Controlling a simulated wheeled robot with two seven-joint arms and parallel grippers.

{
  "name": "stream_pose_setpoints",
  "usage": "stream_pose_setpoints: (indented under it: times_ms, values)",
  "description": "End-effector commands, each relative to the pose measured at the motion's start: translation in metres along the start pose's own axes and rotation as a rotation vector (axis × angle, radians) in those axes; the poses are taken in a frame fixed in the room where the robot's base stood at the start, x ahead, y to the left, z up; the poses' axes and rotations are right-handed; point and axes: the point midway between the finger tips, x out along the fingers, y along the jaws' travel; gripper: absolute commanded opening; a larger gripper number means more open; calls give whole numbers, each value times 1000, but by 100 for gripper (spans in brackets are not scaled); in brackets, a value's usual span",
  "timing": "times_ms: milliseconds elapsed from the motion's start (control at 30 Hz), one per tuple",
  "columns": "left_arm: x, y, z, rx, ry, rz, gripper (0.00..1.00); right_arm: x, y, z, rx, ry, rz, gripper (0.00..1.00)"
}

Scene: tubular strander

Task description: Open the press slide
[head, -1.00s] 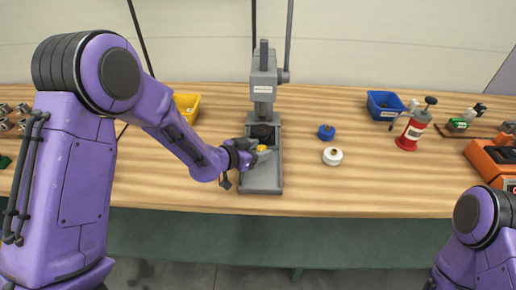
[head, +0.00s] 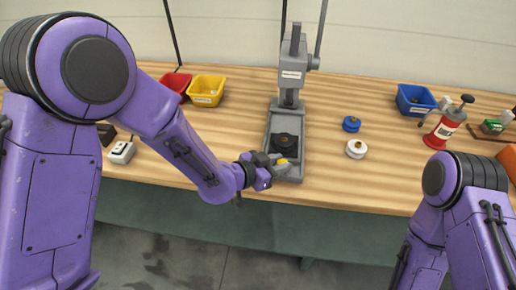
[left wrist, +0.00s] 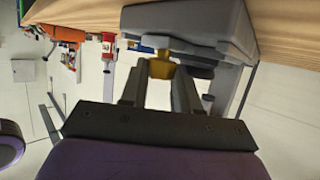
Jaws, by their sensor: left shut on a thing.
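The grey press (head: 291,75) stands upright on the wooden bench, with its long base reaching towards the front edge. The dark slide (head: 284,144) sits in the front part of the base track, out in front of the column. A yellow knob (head: 283,161) is at the slide's front end. My left gripper (head: 275,162) is shut on this knob at the base's front. In the left wrist view the knob (left wrist: 160,66) is between the two fingers, partly hidden by them. My right arm shows at the right, but its gripper is out of view.
A blue cap (head: 351,124) and a white cap (head: 357,149) lie right of the press. A yellow bin (head: 207,91), a red bin (head: 176,84) and a white box (head: 122,152) are at left.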

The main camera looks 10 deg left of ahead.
Motion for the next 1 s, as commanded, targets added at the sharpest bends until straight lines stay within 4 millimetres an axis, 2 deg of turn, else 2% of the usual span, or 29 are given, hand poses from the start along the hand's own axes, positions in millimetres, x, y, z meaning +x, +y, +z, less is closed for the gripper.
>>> stream_pose_setpoints:
  times_ms: [333, 367, 400, 433, 767, 867, 1000]
  values:
    - [1, 5, -1, 5, 2, 7, 0, 0, 0, 0, 0, 0, 1, 43]
    - [1, 5, -1, 5, 2, 7, 40, 0, 0, 0, 0, 0, 1, 43]
    - [1, 5, -1, 4, 2, 7, 53, 0, 0, 0, 0, 0, 1, 43]
    - [1, 5, -1, 4, 2, 6, 56, 0, 0, 0, 0, 0, 1, 43]
    - [-4, 3, 0, 3, 2, 3, 56, 1, 0, 1, 0, 0, 1, 43]
    - [-20, 3, 0, 3, 2, 2, 56, 4, 0, 2, 0, 0, 1, 43]
    - [-54, 4, 0, 2, 3, 2, 56, 10, 0, 4, 0, 0, 1, 43]
